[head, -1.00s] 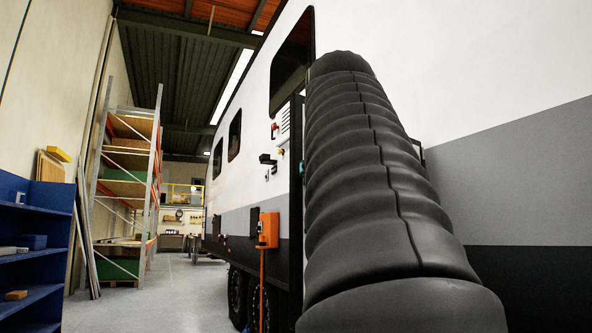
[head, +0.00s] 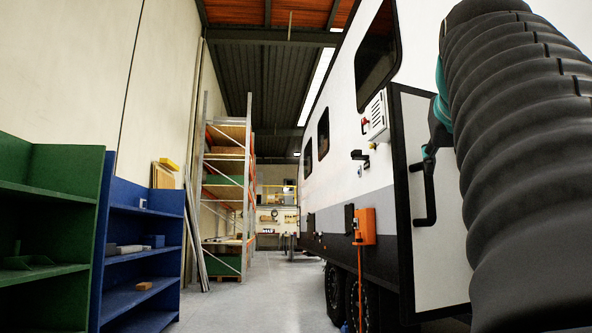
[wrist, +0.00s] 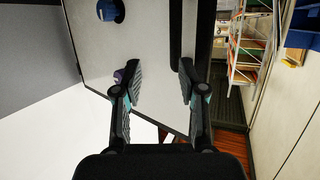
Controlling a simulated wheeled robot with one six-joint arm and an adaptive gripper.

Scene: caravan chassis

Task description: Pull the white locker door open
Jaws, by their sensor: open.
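The white locker door (head: 440,260) has a black edge and stands out at an angle from the caravan's side. Its black bar handle (head: 430,205) is near the left edge in the head view. My gripper (head: 430,158) is at the handle's upper end, partly hidden by my arm. In the wrist view the door (wrist: 150,35) fills the middle, and the handle (wrist: 175,30) runs in from the top. My open gripper (wrist: 160,82) has the bar close to the inner side of its right finger; contact cannot be told. The door's right side is hidden in the head view.
Blue shelves (head: 140,235) and green shelves (head: 50,205) line the left side, with a tall rack (head: 228,200) further back. The floor between (head: 255,295) is clear.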

